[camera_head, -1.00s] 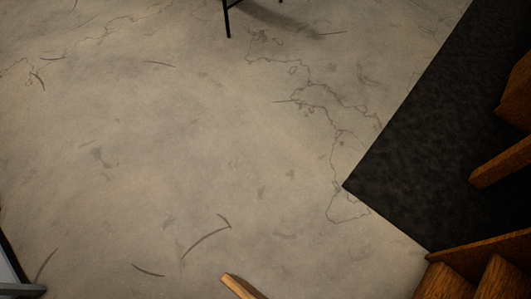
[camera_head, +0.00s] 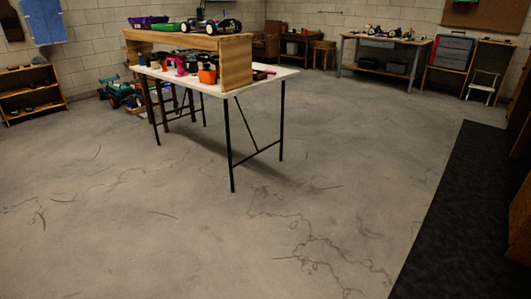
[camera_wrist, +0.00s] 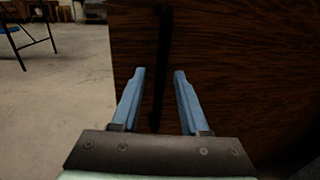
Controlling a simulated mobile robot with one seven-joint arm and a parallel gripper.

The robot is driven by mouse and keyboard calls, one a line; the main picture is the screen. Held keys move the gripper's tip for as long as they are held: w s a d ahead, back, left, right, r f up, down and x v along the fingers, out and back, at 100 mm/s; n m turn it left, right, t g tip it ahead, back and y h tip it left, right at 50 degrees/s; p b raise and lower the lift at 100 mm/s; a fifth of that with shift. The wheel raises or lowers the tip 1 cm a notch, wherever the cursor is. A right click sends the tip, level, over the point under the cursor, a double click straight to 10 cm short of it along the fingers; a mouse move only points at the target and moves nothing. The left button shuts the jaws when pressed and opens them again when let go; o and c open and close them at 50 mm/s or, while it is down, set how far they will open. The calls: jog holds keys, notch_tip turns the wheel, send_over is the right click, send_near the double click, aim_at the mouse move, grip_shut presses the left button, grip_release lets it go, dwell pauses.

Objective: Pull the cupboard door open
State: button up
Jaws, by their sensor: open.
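In the wrist view, a dark brown wood-grain cupboard door (camera_wrist: 240,60) fills the middle and right. A long black vertical handle (camera_wrist: 162,50) runs down it near its left edge. My gripper (camera_wrist: 158,72) is open, with its two blue fingers pointing at the door. The handle appears between the fingers in the picture; I cannot tell whether the fingers reach around it or stop short. The door looks shut. In the head view my gripper and the handle do not show.
A white table (camera_head: 270,76) with a wooden shelf (camera_head: 235,62) and toy cars stands in the room. A dark mat (camera_head: 455,215) lies at right beside wooden furniture (camera_head: 520,215). A workbench (camera_head: 385,55) stands at the back wall. The concrete floor (camera_head: 170,230) in front is clear.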

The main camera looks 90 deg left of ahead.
jog(key=b+v, duration=0.2)
jog(key=v, duration=1)
jog(key=shift+s+d, duration=0.25)
